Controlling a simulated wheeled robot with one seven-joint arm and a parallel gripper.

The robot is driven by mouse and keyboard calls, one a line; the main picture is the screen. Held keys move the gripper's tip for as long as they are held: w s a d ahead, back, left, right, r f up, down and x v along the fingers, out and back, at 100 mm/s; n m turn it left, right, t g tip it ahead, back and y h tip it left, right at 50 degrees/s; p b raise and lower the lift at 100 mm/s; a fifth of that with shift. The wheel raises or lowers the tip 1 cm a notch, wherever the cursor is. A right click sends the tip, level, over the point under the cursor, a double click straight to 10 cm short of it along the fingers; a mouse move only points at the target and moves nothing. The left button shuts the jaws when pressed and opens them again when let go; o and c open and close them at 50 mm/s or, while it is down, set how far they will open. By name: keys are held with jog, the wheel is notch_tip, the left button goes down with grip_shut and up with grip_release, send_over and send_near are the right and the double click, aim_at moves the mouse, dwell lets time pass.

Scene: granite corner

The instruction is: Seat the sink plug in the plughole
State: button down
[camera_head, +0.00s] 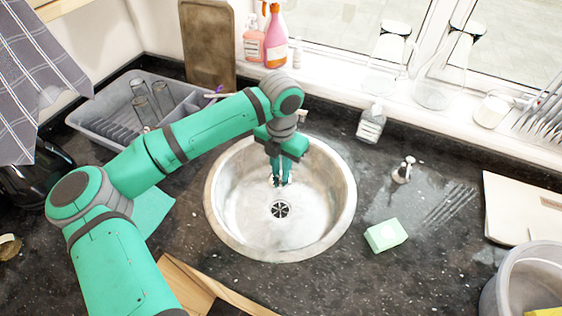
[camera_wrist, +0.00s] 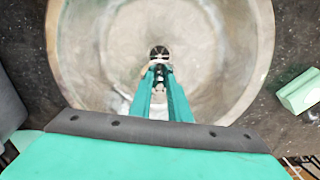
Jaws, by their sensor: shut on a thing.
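The round steel sink (camera_head: 335,195) is set in the dark worktop. Its plughole (camera_head: 280,210) is a dark round opening with a metal cross at the bottom of the bowl. My gripper (camera_head: 280,182) points down inside the sink, above and slightly behind the plughole in the head view. In the wrist view, my gripper (camera_wrist: 160,70) is shut on a small pale and dark thing, likely the sink plug (camera_wrist: 160,76); the fingers hide much of it. The plughole (camera_wrist: 159,51) shows just beyond the fingertips. A gap to the bowl floor cannot be judged exactly.
A green soap block (camera_head: 386,235) and a small chrome fitting (camera_head: 403,169) are right of the sink. A grey dish rack (camera_head: 105,130) is at the left. A bottle (camera_head: 371,122) stands behind. A grey tub (camera_head: 525,280) is at the front right.

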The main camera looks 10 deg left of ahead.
aim_at(280, 172)
jog(key=shift+f, duration=2.45)
jog(key=c, duration=1.6)
grip_release()
jog(key=shift+w, duration=0.1)
jog(key=shift+a+r, duration=0.1)
jog(key=shift+r, duration=3.45)
